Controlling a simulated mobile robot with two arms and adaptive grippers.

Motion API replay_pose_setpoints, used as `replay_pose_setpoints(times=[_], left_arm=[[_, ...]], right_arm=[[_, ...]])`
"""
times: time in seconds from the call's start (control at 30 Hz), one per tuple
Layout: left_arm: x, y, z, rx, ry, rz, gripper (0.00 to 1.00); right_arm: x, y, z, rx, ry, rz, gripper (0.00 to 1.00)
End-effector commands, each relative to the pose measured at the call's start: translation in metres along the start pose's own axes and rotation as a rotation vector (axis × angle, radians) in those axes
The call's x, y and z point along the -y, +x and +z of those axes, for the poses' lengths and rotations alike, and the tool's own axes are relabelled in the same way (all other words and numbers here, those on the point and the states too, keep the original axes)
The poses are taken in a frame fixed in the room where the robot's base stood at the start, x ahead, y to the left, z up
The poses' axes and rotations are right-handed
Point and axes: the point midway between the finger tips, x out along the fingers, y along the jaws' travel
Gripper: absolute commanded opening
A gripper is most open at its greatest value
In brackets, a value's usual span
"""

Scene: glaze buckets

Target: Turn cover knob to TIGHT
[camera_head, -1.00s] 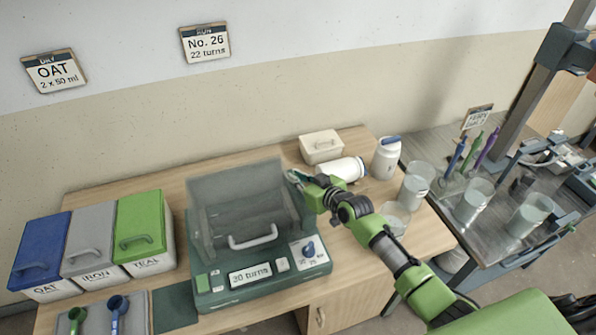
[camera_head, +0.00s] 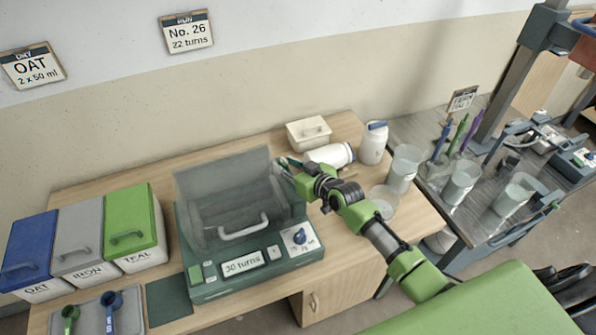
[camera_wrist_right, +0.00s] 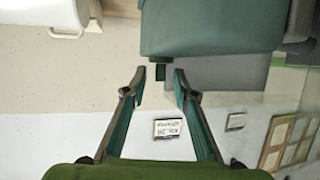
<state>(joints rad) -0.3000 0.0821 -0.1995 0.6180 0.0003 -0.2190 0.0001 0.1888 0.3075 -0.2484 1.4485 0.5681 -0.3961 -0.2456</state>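The green machine (camera_head: 200,292) stands on the wooden bench with a smoky clear cover (camera_head: 225,190) that has a pale handle (camera_head: 244,228). My right gripper (camera_head: 288,167) is at the cover's upper right edge. In the right wrist view my right gripper (camera_wrist_right: 159,84) is open, with a small dark green block (camera_wrist_right: 160,72) between or just beyond its fingertips. I cannot tell which part is the cover knob. My left gripper is not in view.
Lidded bins in blue, grey and green (camera_head: 135,231) stand left of the machine. A white box (camera_head: 309,131), a lying white bottle (camera_head: 331,155), an upright jar (camera_head: 373,143) and clear beakers (camera_head: 404,168) are close to my right arm. A metal cart (camera_head: 440,195) stands to the right.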

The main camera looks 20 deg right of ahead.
Motion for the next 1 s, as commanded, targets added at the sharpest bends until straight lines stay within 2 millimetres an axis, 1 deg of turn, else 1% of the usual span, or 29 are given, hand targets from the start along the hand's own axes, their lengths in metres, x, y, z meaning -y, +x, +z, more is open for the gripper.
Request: replay_pose_setpoints(times=[0.17,0.4,0.53,0.7,1.0], left_arm=[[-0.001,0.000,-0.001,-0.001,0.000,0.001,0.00],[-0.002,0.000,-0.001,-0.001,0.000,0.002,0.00],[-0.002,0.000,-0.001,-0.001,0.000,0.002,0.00],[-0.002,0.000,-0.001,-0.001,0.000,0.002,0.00],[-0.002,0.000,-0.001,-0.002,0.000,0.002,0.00]], right_arm=[[0.000,-0.029,0.002,0.002,-0.001,0.000,0.26],[0.000,-0.077,0.002,0.003,-0.001,0.000,0.26],[0.000,-0.096,0.002,0.003,-0.002,0.000,0.26],[0.000,-0.109,0.001,0.002,-0.001,0.000,0.26],[0.000,-0.111,0.001,0.002,0.000,0.000,0.26]])
